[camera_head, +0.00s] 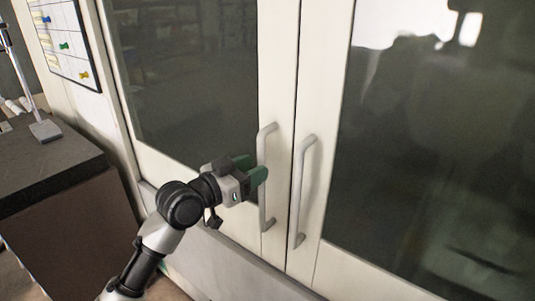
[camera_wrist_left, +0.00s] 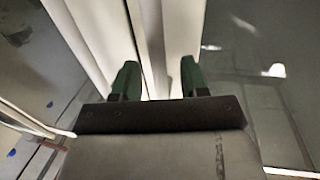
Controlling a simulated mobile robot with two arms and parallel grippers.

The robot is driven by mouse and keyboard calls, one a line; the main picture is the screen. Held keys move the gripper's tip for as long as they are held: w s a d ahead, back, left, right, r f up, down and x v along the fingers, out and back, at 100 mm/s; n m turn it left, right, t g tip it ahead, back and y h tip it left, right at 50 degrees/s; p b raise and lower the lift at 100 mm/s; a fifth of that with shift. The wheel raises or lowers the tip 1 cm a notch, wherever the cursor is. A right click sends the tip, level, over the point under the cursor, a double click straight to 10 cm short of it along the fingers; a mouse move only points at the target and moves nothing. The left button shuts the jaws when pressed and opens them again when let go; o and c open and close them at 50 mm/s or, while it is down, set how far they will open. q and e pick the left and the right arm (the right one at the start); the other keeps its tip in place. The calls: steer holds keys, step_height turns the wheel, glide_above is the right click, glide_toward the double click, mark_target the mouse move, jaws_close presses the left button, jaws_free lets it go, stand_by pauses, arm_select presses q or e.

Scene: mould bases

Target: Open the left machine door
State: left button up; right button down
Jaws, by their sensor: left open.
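The left machine door (camera_head: 185,75) is a pale frame around a dark window, and it looks shut against the right door (camera_head: 320,100). Its upright pale bar handle (camera_head: 264,200) stands near the seam between the doors. My left gripper (camera_head: 262,168) is open at this handle, around its middle height, with its green fingertips close to the bar. In the left wrist view the two green fingers (camera_wrist_left: 158,78) are spread, with pale upright strips between and beyond them. I cannot tell whether the fingers touch the handle. My right gripper is not in view.
The right door's handle (camera_head: 301,190) runs parallel, close to the right of the left one. A dark-topped cabinet (camera_head: 45,160) with a metal stand (camera_head: 44,128) is at the left. A board with coloured marks (camera_head: 62,40) hangs at upper left.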

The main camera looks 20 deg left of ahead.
arm_select(q)
steer(key=p+x, duration=0.1)
steer(key=x, duration=0.3)
steer(key=shift+w+d, duration=0.25)
steer(key=shift+w, duration=0.05)
jaws_close()
